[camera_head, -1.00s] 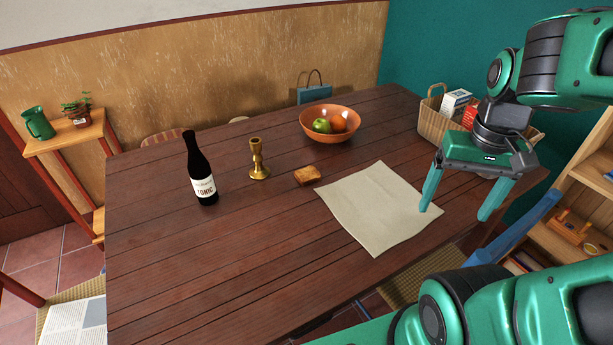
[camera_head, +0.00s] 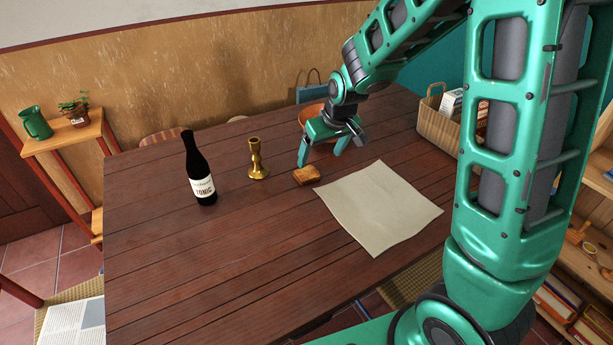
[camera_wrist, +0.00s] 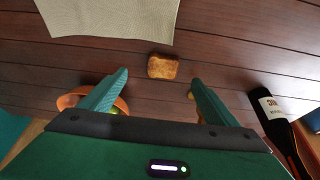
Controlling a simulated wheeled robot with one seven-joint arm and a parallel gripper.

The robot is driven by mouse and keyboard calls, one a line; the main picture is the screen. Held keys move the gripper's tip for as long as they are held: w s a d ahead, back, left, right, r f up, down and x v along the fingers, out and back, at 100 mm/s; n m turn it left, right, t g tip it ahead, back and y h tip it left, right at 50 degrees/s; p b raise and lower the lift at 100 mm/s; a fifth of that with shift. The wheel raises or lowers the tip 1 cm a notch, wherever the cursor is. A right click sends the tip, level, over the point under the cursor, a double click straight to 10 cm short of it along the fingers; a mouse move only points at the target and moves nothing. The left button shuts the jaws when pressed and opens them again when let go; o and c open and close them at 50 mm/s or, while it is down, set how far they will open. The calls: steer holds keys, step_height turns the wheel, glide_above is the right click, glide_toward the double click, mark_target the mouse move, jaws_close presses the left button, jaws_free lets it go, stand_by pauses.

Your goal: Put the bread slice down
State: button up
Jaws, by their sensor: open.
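The bread slice (camera_head: 306,175) is small and golden brown. It lies on the dark wooden table (camera_head: 240,235), just off the left corner of a pale cloth (camera_head: 378,208). My gripper (camera_head: 321,161) is open and empty above the table, just behind the bread in the head view. In the wrist view the bread (camera_wrist: 162,67) lies beyond the fingertips, between the lines of the two open fingers (camera_wrist: 159,76). The gripper and arm hide most of the orange bowl (camera_head: 312,112).
A brass candlestick (camera_head: 257,158) stands just left of the bread. A dark bottle (camera_head: 199,168) stands farther left. A wicker basket (camera_head: 437,128) is at the back right, partly behind my arm. The front left of the table is clear.

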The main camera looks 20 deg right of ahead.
glide_toward(307, 173)
steer(key=shift+w+f, duration=0.1)
steer(key=shift+f, duration=1.25)
steer(key=shift+w+x, duration=0.15)
steer(key=shift+x, duration=1.15)
steer(key=shift+w+x, duration=0.15)
steer(key=shift+x, duration=1.15)
steer(key=shift+r, duration=0.15)
steer(key=c, duration=1.2)
steer(key=shift+r, duration=0.15)
